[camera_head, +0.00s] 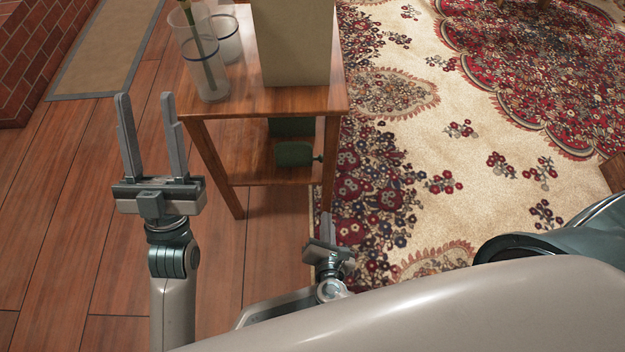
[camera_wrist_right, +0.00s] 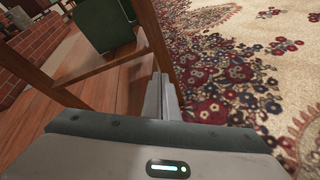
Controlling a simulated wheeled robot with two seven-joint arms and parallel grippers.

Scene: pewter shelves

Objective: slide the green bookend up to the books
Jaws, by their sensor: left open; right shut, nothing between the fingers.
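A dark green object, which looks like the green bookend (camera_head: 293,154), is on the lower shelf of the small wooden table. A second green patch (camera_head: 292,126) shows behind it, partly hidden by the tabletop. In the right wrist view the green thing (camera_wrist_right: 103,25) stands beyond the table's wooden rail. I cannot make out any books. My right gripper (camera_head: 326,220) is shut and empty, low beside the table's front right leg; its fingers also show in the right wrist view (camera_wrist_right: 161,92). My left gripper (camera_head: 145,96) is open and empty, left of the table.
The wooden table (camera_head: 228,102) carries a beige box-like object (camera_head: 293,45) and glass vases (camera_head: 206,75) on top. Its legs and front rail (camera_wrist_right: 100,72) stand close to my right gripper. A patterned rug (camera_head: 470,100) lies right; wooden floor (camera_head: 60,200) is clear left.

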